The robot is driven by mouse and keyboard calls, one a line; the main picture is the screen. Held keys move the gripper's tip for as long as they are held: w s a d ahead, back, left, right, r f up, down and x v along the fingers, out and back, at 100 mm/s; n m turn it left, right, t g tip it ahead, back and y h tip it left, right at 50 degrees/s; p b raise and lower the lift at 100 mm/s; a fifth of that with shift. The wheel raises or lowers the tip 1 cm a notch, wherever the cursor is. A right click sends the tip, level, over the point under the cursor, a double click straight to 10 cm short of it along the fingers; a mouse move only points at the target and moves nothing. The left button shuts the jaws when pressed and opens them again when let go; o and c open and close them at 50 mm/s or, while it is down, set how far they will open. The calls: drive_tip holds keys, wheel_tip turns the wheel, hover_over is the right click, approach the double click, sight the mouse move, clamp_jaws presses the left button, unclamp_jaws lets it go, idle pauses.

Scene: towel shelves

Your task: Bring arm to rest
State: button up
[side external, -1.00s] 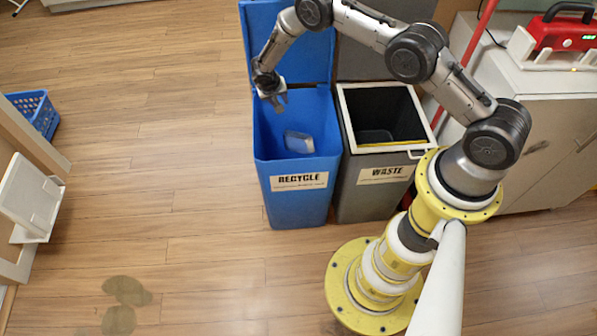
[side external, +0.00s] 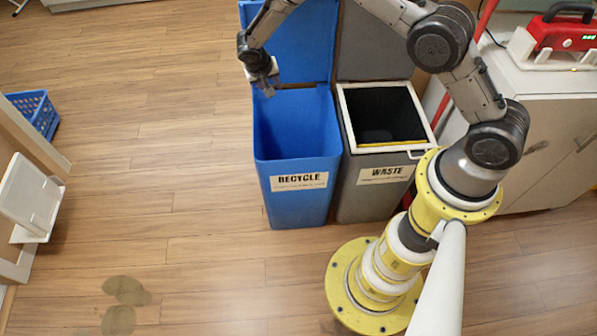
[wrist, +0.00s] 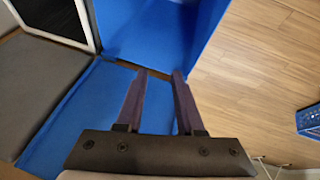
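My gripper (side external: 266,88) is raised at the back left edge of the blue recycle bin (side external: 293,197), close to its upright lid (side external: 305,55). In the wrist view, the two fingers of my gripper (wrist: 160,78) are apart with nothing between them. The blue bin (wrist: 150,40) and its blue lid (wrist: 75,115) lie beyond and below the fingers. My arm arches above the bins from the yellow base. The bottom of the recycle bin is hidden in the side view.
The grey waste bin (side external: 370,200) with its white rim stands right of the recycle bin. A cabinet (side external: 545,145) carrying a red case (side external: 566,35) is at the right. A blue basket (side external: 35,112) and a wooden frame are at far left. Open floor with brown stains (side external: 122,292) lies left.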

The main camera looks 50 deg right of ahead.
wheel_tip(320, 180, up, 21)
drive_tip(key=m+t, duration=0.1)
drive_tip(key=t, duration=0.2)
drive_tip(key=s+d+r+t+y, duration=0.1)
drive_tip(key=s+d+r, duration=0.1)
drive_tip(key=s+r, duration=0.95)
drive_tip(key=s+a+r+n+t+y, duration=0.1)
drive_tip(key=s+r, duration=0.2)
drive_tip(key=s, duration=0.5)
drive_tip(key=s+r+n+y, duration=0.1)
drive_tip(key=s+r, duration=0.2)
drive_tip(key=s, duration=0.5)
drive_tip(key=s+a+f+n+y, duration=0.1)
drive_tip(key=s+a+f+n, duration=0.1)
drive_tip(key=s, duration=0.3)
drive_tip(key=s+a+f+n+g, duration=0.1)
drive_tip(key=s+a+f+n, duration=0.1)
drive_tip(key=s+f+n, duration=0.2)
drive_tip(key=shift+s+a+f+y, duration=0.15)
drive_tip(key=shift+s+f+y, duration=0.3)
drive_tip(key=shift+s, duration=0.45)
